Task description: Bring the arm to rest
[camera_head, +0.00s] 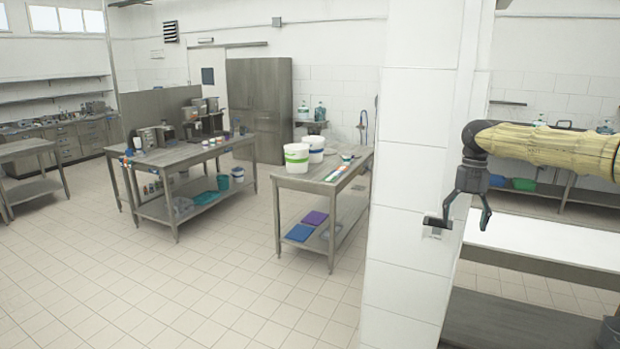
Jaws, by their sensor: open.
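My gripper (467,222) hangs fingers down at the right of the view, at the end of my arm, which reaches in from the right edge. Its two dark fingers are spread apart and nothing shows between them. It appears in front of the white tiled pillar's right edge and a bright white worktop (540,243). I cannot tell how far it is from either.
The white tiled pillar (415,150) stands left of my gripper. Beyond it, a steel table (335,180) holds white buckets (297,158). Another table (165,157) carries machines. A tall cabinet (258,100) stands at the back. The tiled floor at left is clear.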

